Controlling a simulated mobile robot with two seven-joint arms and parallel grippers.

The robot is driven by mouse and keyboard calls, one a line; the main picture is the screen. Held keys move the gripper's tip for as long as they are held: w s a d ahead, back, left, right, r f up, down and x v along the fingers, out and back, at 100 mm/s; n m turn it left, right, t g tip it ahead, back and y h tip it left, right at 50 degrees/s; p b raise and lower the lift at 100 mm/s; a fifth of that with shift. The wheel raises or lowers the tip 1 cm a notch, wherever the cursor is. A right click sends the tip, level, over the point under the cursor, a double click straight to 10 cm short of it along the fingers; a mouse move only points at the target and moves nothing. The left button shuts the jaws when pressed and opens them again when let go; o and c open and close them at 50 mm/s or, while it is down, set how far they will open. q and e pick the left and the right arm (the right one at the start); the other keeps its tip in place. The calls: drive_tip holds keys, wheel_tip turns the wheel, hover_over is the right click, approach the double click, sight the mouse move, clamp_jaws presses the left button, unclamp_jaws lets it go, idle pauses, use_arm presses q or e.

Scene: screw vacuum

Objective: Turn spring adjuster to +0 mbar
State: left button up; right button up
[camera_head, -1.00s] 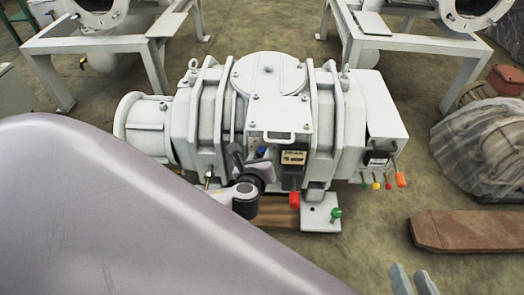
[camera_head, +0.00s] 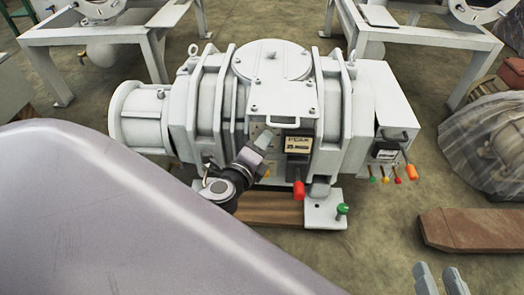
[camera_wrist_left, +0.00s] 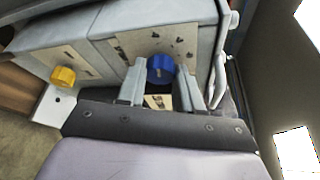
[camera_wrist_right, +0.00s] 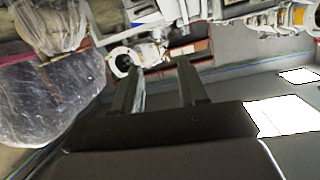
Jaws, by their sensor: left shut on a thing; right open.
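A blue round knob (camera_wrist_left: 160,68) stands out from a pale plate with dark markings (camera_wrist_left: 178,42) on the front of the white machine (camera_head: 205,110). It sits between the fingertips of my left gripper (camera_wrist_left: 163,78), which is shut on it. The markings are too blurred to read. In the head view my left gripper (camera_head: 254,153) reaches the machine's front panel, left of a black-and-pale label block (camera_head: 297,144), and hides the knob. My right gripper (camera_wrist_right: 160,65) is open and empty, away from the machine; its tips show at the lower right of the head view (camera_head: 438,280).
A yellow knob (camera_wrist_left: 63,76) is on a second plate beside the blue one. A red-handled lever (camera_head: 299,190), a green knob (camera_head: 343,209) and an orange handle (camera_head: 411,172) project from the front.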

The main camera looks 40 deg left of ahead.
use_arm(q)
drive_tip(key=shift+f+n+b, duration=0.15)
drive_tip(key=shift+n+b, duration=0.5)
drive_tip(key=shift+n, duration=0.05)
use_arm(e)
drive_tip(key=shift+s+d+n+t, duration=0.3)
drive_tip(key=shift+d+t, duration=0.1)
drive_tip(key=shift+d, duration=0.1)
use_arm(q)
drive_tip(key=shift+t, duration=0.3)
use_arm(e)
drive_tip(key=shift+r, duration=0.15)
use_arm(q)
drive_tip(key=o, duration=1)
drive_tip(key=shift+o, duration=0.2)
drive_tip(key=shift+s, duration=0.15)
drive_tip(key=s+d+p, duration=0.1)
drive_tip(key=s, duration=0.5)
drive_tip(key=shift+s+r, duration=0.4)
use_arm(e)
drive_tip(key=shift+w+a, duration=0.2)
drive_tip(key=shift+a, duration=0.1)
